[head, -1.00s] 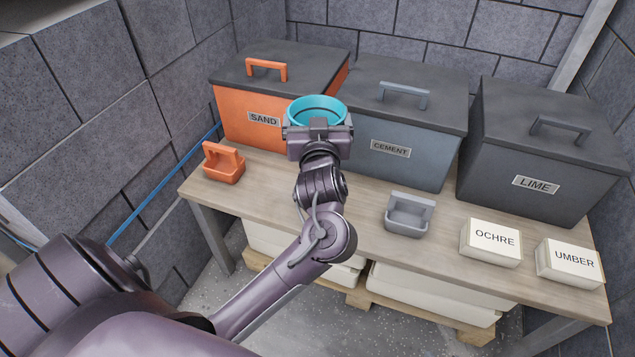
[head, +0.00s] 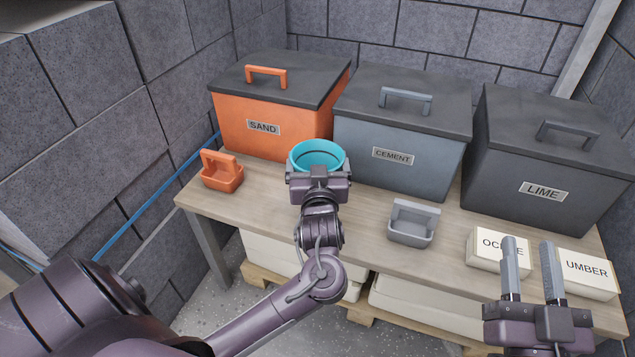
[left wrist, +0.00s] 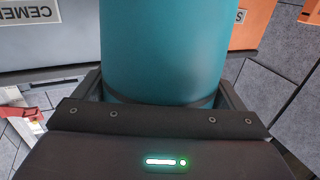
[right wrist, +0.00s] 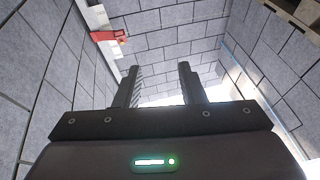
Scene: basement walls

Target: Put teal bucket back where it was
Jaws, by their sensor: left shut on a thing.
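The teal bucket (head: 318,157) is held by my left gripper (head: 319,174), in front of the gap between the sand and cement bins in the head view. In the left wrist view the bucket (left wrist: 163,50) fills the space between the fingers, and the gripper (left wrist: 163,95) is shut on it. The bucket looks upright; whether its base touches the bench is hidden by my gripper. My right gripper (head: 528,270) is open and empty, before the ochre and umber boxes in the head view. The right wrist view shows its fingers (right wrist: 157,88) apart with nothing between them.
The wooden bench (head: 285,212) holds the orange sand bin (head: 265,112), blue-grey cement bin (head: 395,145) and dark lime bin (head: 545,160). An orange scoop (head: 221,172), a grey scoop (head: 413,224), an ochre box (head: 490,248) and an umber box (head: 587,272) stand along the front.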

